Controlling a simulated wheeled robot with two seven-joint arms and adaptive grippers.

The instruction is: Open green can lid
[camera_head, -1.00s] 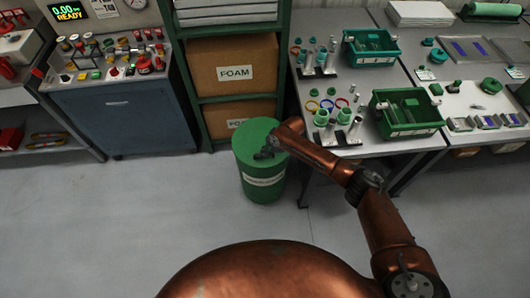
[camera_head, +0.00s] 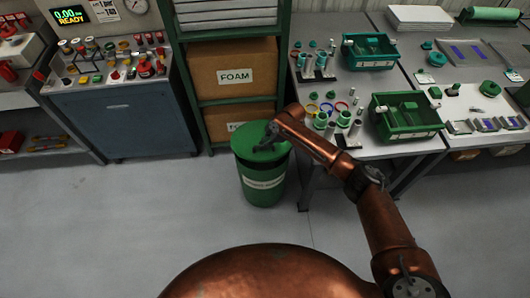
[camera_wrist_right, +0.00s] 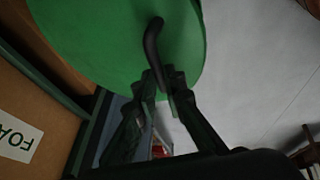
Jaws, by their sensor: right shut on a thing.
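The green can (camera_head: 262,197) stands on the floor in front of the shelf, with a white label on its side. Its round green lid (camera_head: 247,135) is tilted up at the near side, and a dark gap shows between lid and rim. The lid (camera_wrist_right: 100,45) fills the upper left of the right wrist view, with a bent black handle (camera_wrist_right: 152,45) on it. My right gripper (camera_head: 266,144) is at the lid; in the wrist view its fingers (camera_wrist_right: 163,84) are closed on the handle's end. The can's inside is hidden. My left gripper is out of view.
A green shelf with foam boxes (camera_head: 235,70) stands behind the can. A grey worktable (camera_head: 375,150) with green bins (camera_head: 405,115) and small parts is close on the right. A blue cabinet (camera_head: 130,120) stands at left. The floor left of the can is clear.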

